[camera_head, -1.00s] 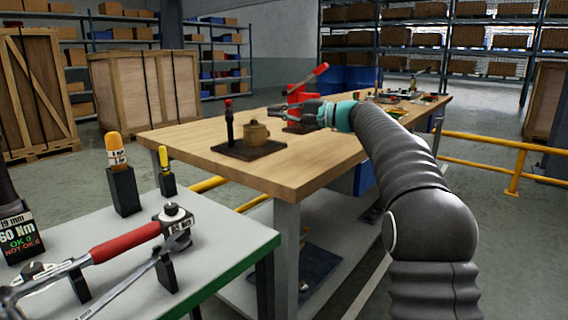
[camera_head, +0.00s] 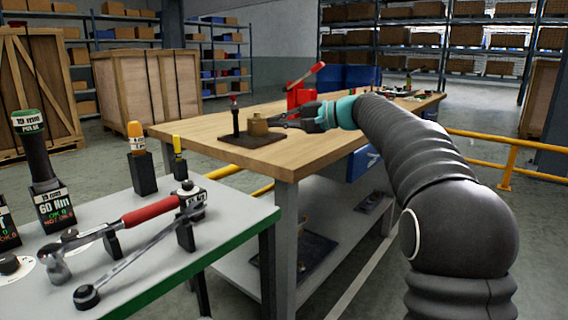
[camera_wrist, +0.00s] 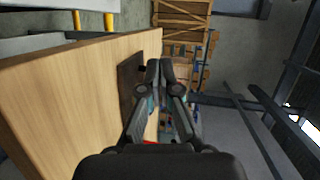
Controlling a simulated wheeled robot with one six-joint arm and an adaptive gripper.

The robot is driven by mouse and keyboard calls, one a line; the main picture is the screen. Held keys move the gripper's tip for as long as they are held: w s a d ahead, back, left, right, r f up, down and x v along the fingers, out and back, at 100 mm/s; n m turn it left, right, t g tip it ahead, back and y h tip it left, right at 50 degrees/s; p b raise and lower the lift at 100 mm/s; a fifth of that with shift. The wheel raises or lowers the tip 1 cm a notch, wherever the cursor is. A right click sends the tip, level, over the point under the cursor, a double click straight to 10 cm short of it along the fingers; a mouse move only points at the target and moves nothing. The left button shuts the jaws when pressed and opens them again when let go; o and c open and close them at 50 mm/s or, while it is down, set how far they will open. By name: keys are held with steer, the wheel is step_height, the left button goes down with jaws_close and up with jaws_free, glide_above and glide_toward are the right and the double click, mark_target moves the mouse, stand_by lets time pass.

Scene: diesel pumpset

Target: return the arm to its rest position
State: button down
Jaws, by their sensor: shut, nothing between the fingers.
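My gripper (camera_head: 285,120) is at the end of my dark ribbed arm, with a teal band at its wrist. In the head view it hangs over the wooden bench (camera_head: 215,148), its tip just right of a brass-coloured part (camera_head: 257,127) on a dark plate (camera_head: 240,139). I cannot tell whether it touches that part. In the wrist view the gripper's fingers (camera_wrist: 159,70) are together with nothing between them. The dark plate (camera_wrist: 128,80) shows to their left, partly hidden by the fingers.
A red press-like tool (camera_head: 300,90) stands behind my gripper. A yellow rail (camera_head: 515,150) runs at right. Wooden crates (camera_head: 150,85) stand at back left.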

steer(key=s+d+f+n+h, duration=0.1)
steer(key=s+d+f+h, duration=0.4)
steer(key=s+f, duration=0.4)
steer(key=s+d+f+n+h, duration=0.1)
steer(key=s+d+f+h, duration=0.4)
steer(key=s, duration=1.4)
steer(key=s+d+f+n+h, duration=0.2)
steer(key=s+d+f+h, duration=0.2)
steer(key=s+f, duration=0.9)
steer(key=s+d, duration=0.1)
steer(key=d, duration=0.2)
steer(key=shift+s+d+f+g+h, duration=0.2)
steer(key=shift+g+h, duration=0.1)
steer(key=shift+h, duration=0.1)
